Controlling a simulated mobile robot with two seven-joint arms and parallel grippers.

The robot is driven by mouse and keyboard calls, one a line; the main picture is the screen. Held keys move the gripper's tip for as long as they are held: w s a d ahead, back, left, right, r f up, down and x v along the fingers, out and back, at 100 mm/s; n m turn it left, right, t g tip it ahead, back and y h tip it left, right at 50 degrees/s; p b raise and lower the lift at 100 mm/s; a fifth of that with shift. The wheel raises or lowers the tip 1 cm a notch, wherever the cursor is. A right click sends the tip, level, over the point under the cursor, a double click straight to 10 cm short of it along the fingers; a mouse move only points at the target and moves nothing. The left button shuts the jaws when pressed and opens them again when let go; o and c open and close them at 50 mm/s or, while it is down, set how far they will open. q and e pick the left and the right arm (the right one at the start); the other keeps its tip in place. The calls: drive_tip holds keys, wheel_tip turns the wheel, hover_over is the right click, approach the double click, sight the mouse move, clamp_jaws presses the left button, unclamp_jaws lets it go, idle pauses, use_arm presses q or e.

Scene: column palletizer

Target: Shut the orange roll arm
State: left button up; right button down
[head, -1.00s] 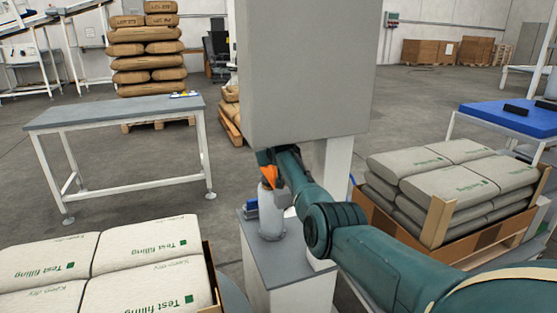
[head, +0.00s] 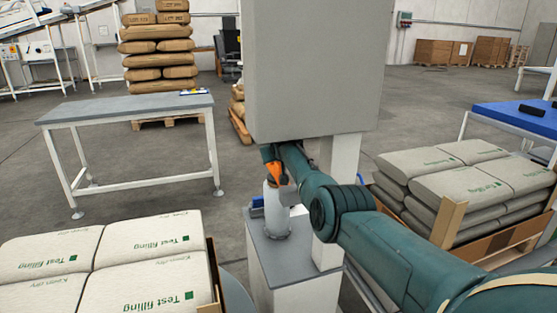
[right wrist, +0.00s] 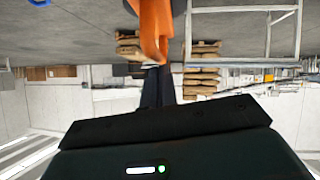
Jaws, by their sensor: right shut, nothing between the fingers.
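The orange roll arm (head: 277,173) shows as a small orange piece above a grey cylinder on a grey pedestal, under a large grey box-shaped housing. My right arm reaches in from the right, and its end is beside the orange piece. In the right wrist view the orange arm (right wrist: 154,28) hangs down from the top edge, just in front of my right gripper (right wrist: 158,72). The dark fingers are together with nothing between them. They overlap the orange arm's end in this view; I cannot tell whether they touch. My left gripper is out of view.
The grey housing (head: 312,70) hangs close above my right arm. Filled bags (head: 150,262) lie front left, and more stacked bags (head: 455,185) stand at the right.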

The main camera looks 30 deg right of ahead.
drive_tip(key=shift+s+a+r+p, duration=0.15)
drive_tip(key=shift+s+r+p, duration=0.15)
drive_tip(key=shift+p, duration=0.45)
drive_tip(key=shift+s+a+r+p, duration=0.1)
drive_tip(key=shift+s+r+p, duration=0.15)
drive_tip(key=shift+p, duration=0.3)
drive_tip(key=shift+s+a+f, duration=0.1)
drive_tip(key=shift+s+f, duration=0.1)
drive_tip(key=shift+s+a+p, duration=0.15)
drive_tip(key=shift+s+p, duration=0.15)
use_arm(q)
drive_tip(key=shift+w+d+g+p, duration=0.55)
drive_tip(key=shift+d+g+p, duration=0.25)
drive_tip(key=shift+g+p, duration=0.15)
use_arm(e)
drive_tip(key=s+a, duration=0.1)
drive_tip(key=s, duration=0.2)
drive_tip(key=s+a, duration=0.1)
drive_tip(key=s, duration=0.2)
drive_tip(key=s+a, duration=0.2)
drive_tip(key=s, duration=0.2)
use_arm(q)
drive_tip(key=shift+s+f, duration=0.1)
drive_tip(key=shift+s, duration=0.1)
use_arm(e)
drive_tip(key=shift+a+f, duration=0.1)
